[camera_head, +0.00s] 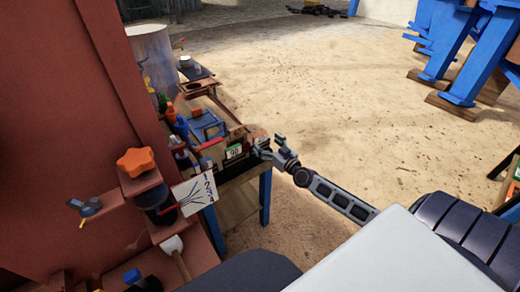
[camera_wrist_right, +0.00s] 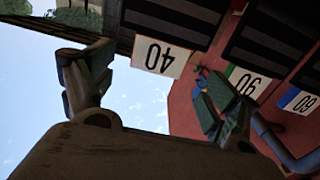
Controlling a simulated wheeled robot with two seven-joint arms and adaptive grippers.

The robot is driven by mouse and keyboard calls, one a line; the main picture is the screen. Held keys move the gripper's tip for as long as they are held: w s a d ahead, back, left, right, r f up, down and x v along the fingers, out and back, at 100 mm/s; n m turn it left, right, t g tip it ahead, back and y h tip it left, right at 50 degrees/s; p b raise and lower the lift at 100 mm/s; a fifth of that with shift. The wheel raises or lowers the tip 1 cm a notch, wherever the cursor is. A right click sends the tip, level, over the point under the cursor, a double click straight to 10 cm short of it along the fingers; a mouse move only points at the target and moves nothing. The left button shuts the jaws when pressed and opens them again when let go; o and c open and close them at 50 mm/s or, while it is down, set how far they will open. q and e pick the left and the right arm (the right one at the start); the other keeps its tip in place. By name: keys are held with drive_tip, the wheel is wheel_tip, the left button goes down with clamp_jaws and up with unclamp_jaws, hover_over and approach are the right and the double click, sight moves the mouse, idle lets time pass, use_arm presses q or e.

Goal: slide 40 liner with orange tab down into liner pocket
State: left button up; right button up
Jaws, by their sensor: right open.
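My right gripper (camera_head: 279,150) is at the right end of the bench in the head view, beside a liner with an orange-red edged label (camera_head: 260,140). In the right wrist view, its two fingers (camera_wrist_right: 150,64) are spread apart. The white label marked 40 (camera_wrist_right: 162,57) shows upside down between and beyond them, under a dark ribbed liner (camera_wrist_right: 183,18). I see no grip on it, and cannot tell whether a finger touches it. The liner pocket cannot be made out. My left gripper is not in view.
The bench holds a blue frame (camera_head: 207,127) and bottles. Sandy floor (camera_head: 330,100) lies open beyond.

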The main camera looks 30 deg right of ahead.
sight(261, 137)
drive_tip(key=shift+w, duration=0.3)
drive_tip(key=shift+w+r, duration=0.2)
drive_tip(key=shift+w, duration=1.3)
drive_tip(key=shift+w+b, duration=0.3)
drive_tip(key=shift+w, duration=0.65)
clamp_jaws()
drive_tip(key=shift+w+r, duration=0.1)
drive_tip(key=shift+r, duration=0.05)
